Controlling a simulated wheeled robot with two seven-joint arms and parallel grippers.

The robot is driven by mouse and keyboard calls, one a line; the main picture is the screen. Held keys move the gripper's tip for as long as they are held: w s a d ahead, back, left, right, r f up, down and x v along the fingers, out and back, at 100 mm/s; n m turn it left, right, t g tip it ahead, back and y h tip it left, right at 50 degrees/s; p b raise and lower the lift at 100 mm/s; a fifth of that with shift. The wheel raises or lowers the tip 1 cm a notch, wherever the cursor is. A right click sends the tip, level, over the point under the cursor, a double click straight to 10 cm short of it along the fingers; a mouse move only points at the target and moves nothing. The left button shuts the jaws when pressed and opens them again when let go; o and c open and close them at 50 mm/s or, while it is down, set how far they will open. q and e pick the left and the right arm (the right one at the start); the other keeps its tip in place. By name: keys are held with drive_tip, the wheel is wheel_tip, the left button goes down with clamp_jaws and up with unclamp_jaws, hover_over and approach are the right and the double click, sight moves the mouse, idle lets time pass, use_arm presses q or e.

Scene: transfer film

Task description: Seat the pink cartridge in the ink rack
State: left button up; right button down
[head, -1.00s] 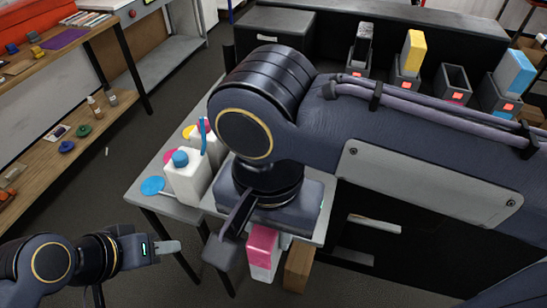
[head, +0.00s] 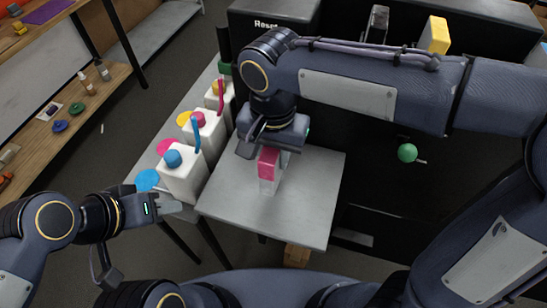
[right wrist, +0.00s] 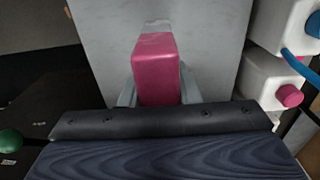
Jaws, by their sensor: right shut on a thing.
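The pink cartridge (head: 268,168), with a pale lower part, is upright over the small grey table; I cannot tell whether it touches the tabletop. My right gripper (head: 270,149) is shut on its pink part. The right wrist view shows the pink cartridge (right wrist: 157,72) between the two fingers (right wrist: 158,92). The ink rack at the back is mostly hidden behind my right arm; only the tops of a yellow cartridge (head: 434,36) and a black cartridge (head: 377,22) show. My left gripper (head: 172,203) is empty at the left, near the table; I cannot tell its opening.
White ink bottles with a blue cap (head: 173,158) and a pink cap (head: 198,118) stand along the left side. The grey table (head: 310,205) is bare around the cartridge. A green knob (head: 407,153) sticks out at the right. A wooden shelf (head: 105,95) stands far left.

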drive_tip(key=shift+w+f, duration=0.85)
drive_tip(key=shift+f, duration=0.15)
drive_tip(key=shift+w+f, duration=0.15)
drive_tip(key=shift+f, duration=1.6)
drive_tip(key=shift+f, duration=0.2)
drive_tip(key=c, duration=1.1)
unclamp_jaws()
wheel_tip(320, 180, up, 12)
drive_tip(key=shift+r, duration=0.25)
